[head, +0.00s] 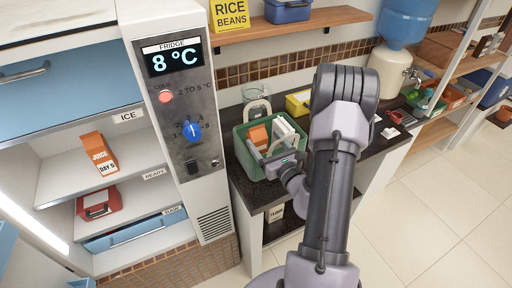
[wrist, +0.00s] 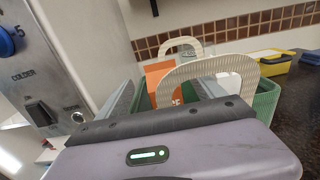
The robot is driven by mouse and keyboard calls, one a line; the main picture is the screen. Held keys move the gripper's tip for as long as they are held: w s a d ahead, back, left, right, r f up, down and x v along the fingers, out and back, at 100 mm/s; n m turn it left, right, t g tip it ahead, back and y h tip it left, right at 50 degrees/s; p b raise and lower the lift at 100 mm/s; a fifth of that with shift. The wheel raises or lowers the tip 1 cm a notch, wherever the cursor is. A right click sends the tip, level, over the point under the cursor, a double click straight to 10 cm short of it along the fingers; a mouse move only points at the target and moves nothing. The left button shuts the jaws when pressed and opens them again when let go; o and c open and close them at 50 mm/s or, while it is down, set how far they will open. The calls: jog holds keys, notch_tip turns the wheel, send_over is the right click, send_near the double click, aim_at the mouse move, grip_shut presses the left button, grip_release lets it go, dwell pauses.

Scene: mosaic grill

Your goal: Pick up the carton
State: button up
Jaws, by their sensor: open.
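An orange carton (head: 258,134) stands in a green basket (head: 240,165) on the dark counter, beside a white item (head: 284,128). My gripper (head: 272,160) is at the basket's near side, close to the orange carton, with its jaws open. In the wrist view the orange carton (wrist: 157,74) shows beyond and between the two grey fingers; its lower part is hidden. The basket's pale handle (wrist: 212,66) arches in front of the fingers' right side.
The fridge's control panel (head: 182,100) rises just left of the basket. A red box (head: 97,203) sits on a lower fridge shelf. A yellow bin (head: 298,103) stands behind the basket, and a wooden shelf (head: 290,25) hangs above. The tiled floor (head: 430,220) at right is clear.

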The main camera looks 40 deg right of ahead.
aim_at(259, 134)
jog(key=x, duration=0.5)
jog(key=shift+f, duration=0.3)
grip_shut()
